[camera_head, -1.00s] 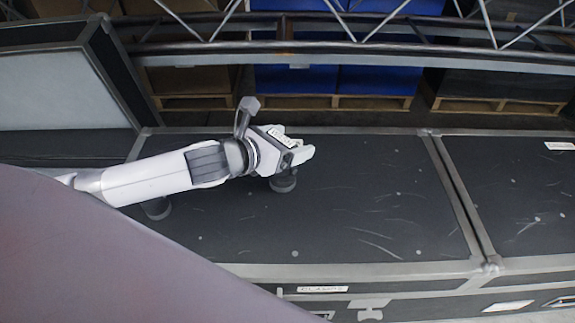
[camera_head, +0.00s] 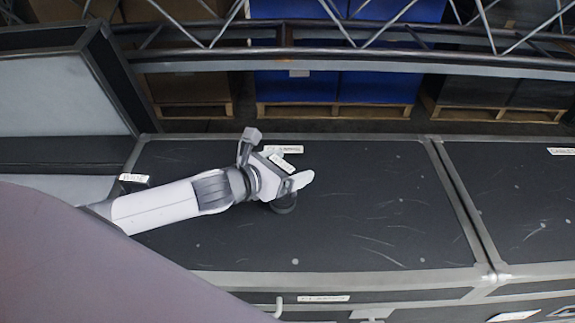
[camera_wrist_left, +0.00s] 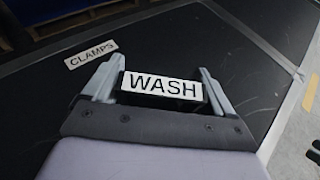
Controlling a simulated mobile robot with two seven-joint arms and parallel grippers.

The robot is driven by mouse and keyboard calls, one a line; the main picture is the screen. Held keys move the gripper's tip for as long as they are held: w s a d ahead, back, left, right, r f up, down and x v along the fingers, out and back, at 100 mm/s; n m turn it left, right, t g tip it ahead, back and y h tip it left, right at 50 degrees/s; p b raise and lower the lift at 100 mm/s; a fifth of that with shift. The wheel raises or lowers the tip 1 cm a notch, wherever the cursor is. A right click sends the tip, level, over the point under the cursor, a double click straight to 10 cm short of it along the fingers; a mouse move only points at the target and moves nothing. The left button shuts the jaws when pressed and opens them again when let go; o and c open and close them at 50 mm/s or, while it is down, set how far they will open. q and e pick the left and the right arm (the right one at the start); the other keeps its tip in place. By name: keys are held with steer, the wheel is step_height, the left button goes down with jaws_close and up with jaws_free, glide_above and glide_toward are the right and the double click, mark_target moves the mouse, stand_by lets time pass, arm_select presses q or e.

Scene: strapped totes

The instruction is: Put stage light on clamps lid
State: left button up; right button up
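The stage light is a dark body with a round base (camera_head: 284,205) and a white WASH label. My left gripper (camera_head: 290,175) has its fingers on either side of it and is shut on it. In the left wrist view the WASH label (camera_wrist_left: 162,86) sits between the two fingers (camera_wrist_left: 160,84). The light is over the black scuffed clamps lid (camera_head: 345,220); whether its base touches the lid I cannot tell. The lid's CLAMPS label (camera_head: 283,149) lies beyond the gripper and also shows in the left wrist view (camera_wrist_left: 90,55). My right gripper is not in view.
A similar WASH label (camera_head: 134,178) shows at the lid's left end, its thing mostly hidden by my arm. Another black case (camera_head: 515,200) adjoins on the right. An open case lid (camera_head: 60,95) stands at left. A metal truss (camera_head: 350,55) runs behind. The lid's right half is clear.

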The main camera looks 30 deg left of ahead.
arm_select(q)
steer(key=shift+o, duration=0.6)
steer(key=shift+r, duration=0.3)
steer(key=p+v, duration=0.1)
steer(key=v, duration=1.1)
steer(key=shift+f, duration=0.1)
steer(key=shift+s+a, duration=0.1)
steer(key=shift+s, duration=0.05)
